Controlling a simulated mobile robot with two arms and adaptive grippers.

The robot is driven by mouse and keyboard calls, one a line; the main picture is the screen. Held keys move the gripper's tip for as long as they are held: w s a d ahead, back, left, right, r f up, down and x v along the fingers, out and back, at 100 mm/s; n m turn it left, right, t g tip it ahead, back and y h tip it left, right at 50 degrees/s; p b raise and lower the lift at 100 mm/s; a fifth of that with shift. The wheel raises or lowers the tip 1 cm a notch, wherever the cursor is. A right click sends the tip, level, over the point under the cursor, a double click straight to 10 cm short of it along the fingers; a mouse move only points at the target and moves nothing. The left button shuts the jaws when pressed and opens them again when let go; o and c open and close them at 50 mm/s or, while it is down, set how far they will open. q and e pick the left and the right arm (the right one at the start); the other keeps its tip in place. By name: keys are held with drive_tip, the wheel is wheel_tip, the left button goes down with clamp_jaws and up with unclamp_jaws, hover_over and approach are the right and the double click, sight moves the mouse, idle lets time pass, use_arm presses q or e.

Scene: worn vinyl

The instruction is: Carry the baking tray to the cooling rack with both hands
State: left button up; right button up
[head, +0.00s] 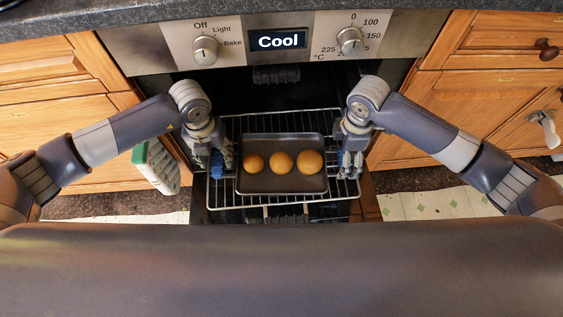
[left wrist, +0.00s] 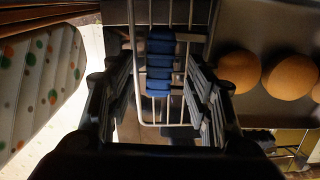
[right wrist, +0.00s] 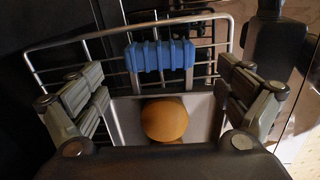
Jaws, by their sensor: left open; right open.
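The dark baking tray (head: 283,183) holds three round golden buns (head: 281,162) in a row. It rests on a wire oven rack (head: 262,120) drawn out of the oven. A blue ribbed grip (left wrist: 160,65) lies between the open fingers of my left gripper (head: 219,165), at the tray's left side. A similar blue grip (right wrist: 160,55) shows ahead of the open fingers of my right gripper (head: 350,166), at the tray's right side. Neither gripper holds anything. No separate cooling rack is in view.
The oven panel (head: 278,38) reads "Cool" between two knobs. Wooden cabinets (head: 490,95) flank the oven closely. A small light-coloured item (head: 546,128) hangs on the right cabinet.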

sight(341, 160)
use_arm(q)
drive_tip(key=shift+f, duration=1.1)
use_arm(e)
drive_tip(key=shift+f, duration=1.6)
use_arm(q)
clamp_jaws()
use_arm(e)
drive_tip(key=c, duration=1.2)
drive_tip(key=shift+c, duration=1.3)
use_arm(q)
drive_tip(key=shift+r, duration=0.1)
